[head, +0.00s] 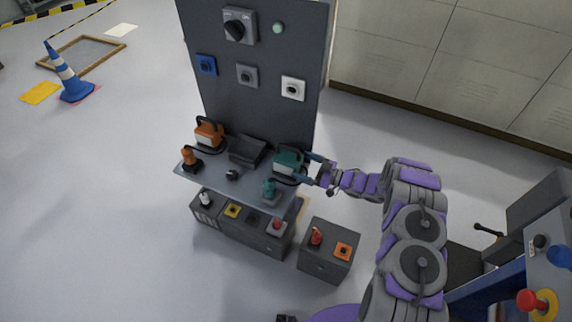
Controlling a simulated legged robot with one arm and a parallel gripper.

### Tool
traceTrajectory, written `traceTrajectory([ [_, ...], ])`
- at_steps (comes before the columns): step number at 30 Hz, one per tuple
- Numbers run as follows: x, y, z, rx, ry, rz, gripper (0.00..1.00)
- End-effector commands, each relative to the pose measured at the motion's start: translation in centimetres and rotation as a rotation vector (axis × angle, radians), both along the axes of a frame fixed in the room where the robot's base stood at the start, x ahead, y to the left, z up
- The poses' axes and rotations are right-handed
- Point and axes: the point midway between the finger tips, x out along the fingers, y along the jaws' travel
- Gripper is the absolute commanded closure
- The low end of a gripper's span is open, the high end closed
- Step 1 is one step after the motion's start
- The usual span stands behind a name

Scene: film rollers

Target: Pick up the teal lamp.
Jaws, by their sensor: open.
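The teal lamp (286,161) is a boxy teal and pale body with a dark handle, standing at the right end of the grey shelf (226,183) in the head view. My gripper (305,167) reaches in from the right, level with the lamp. Its two blue-grey fingers are apart, one toward the back and one toward the front of the lamp's right side. I cannot tell whether they touch it. A smaller teal piece (269,188) stands on the shelf just in front of the lamp.
An orange lamp (209,134), a smaller orange piece (190,158) and a dark tray (246,151) share the shelf. A grey panel (262,100) rises behind it. Grey boxes with buttons (243,225) stand below. A separate box (329,257) stands at front right.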

Motion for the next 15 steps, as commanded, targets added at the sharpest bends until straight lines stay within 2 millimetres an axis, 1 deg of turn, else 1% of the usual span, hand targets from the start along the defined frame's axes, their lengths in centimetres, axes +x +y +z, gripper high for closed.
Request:
traceTrajectory([
  [3, 0.5, 1.3, -0.1, 0.0, -0.001, 0.0, 0.0],
  [8, 0.7, 2.5, -0.1, -0.006, -0.001, 0.001, 0.0],
  [15, 1.9, 5.8, -0.1, -0.01, -0.001, 0.001, 0.0],
])
